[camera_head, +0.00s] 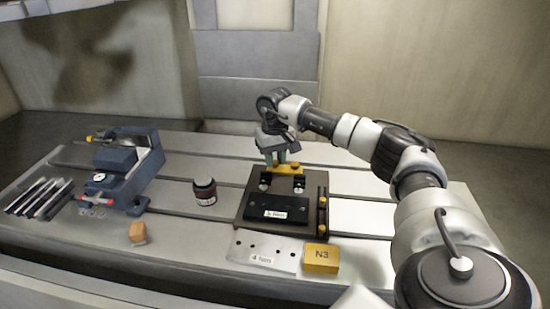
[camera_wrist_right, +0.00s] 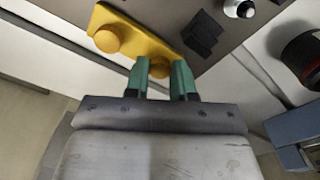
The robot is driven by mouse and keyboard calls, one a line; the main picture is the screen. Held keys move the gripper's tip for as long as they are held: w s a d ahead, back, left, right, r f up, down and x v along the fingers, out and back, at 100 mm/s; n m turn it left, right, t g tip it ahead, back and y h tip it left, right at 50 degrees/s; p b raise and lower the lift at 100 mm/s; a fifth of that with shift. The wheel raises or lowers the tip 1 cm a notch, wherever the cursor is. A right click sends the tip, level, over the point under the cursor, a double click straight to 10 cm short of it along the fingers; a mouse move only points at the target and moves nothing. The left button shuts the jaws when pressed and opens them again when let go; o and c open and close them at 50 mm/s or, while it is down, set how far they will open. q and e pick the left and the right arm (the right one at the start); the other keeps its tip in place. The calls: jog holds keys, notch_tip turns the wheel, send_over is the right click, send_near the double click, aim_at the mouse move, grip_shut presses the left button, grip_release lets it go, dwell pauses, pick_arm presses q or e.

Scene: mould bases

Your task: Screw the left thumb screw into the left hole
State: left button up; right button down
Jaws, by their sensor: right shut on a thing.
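My right gripper (camera_head: 275,161) reaches down to the yellow bar (camera_head: 288,170) at the back of the dark mould base (camera_head: 252,225). Its green fingertips (camera_wrist_right: 160,77) are shut on the left thumb screw (camera_wrist_right: 159,68), a round yellow knob at the bar's end. The fingers partly hide that knob, and the hole under it is hidden. The other thumb screw (camera_wrist_right: 106,38) is a yellow knob standing free at the other end of the bar in the wrist view. My left gripper is not in view.
A black plate with a white label (camera_head: 276,214) lies on the base. In front are a light plate with holes (camera_head: 262,246) and a yellow N3 block (camera_head: 321,258).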

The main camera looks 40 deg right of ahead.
jog(key=shift+r+p, duration=1.75)
jog(key=shift+r, duration=0.55)
jog(key=shift+a+f, duration=0.1)
jog(key=shift+f, duration=0.05)
